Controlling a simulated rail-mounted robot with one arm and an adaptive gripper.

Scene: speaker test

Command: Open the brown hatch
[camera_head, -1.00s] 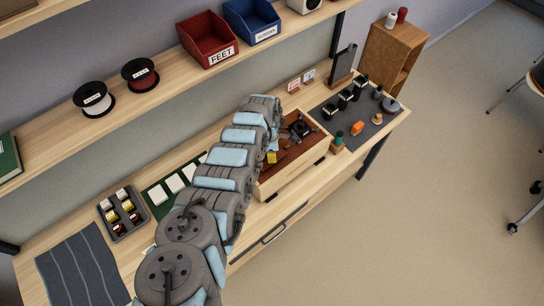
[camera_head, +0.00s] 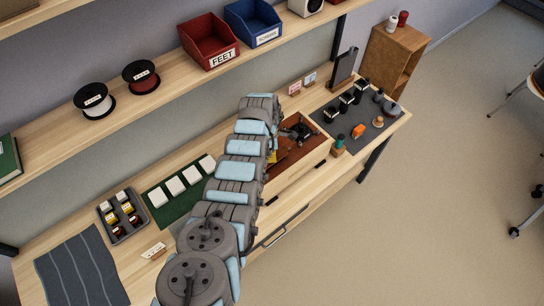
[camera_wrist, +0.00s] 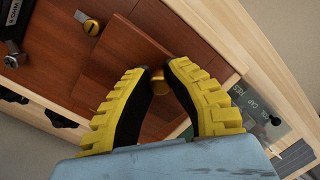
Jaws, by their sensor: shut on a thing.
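The brown hatch (camera_wrist: 122,62) is a flat reddish-brown panel in the top of the wooden box. It looks tilted against the surface around it, with one edge standing up. A small brass knob (camera_wrist: 159,84) sits on it. My gripper (camera_wrist: 160,74) has yellow ribbed fingers with black pads, shut on the knob from both sides. In the head view my arm covers much of the box (camera_head: 300,167), and only a bit of the hatch and a finger show beside it.
A grey mat (camera_head: 372,115) with several small parts lies right of the box. A green board (camera_head: 160,215) with white squares lies left of my arm. The shelf above carries bins.

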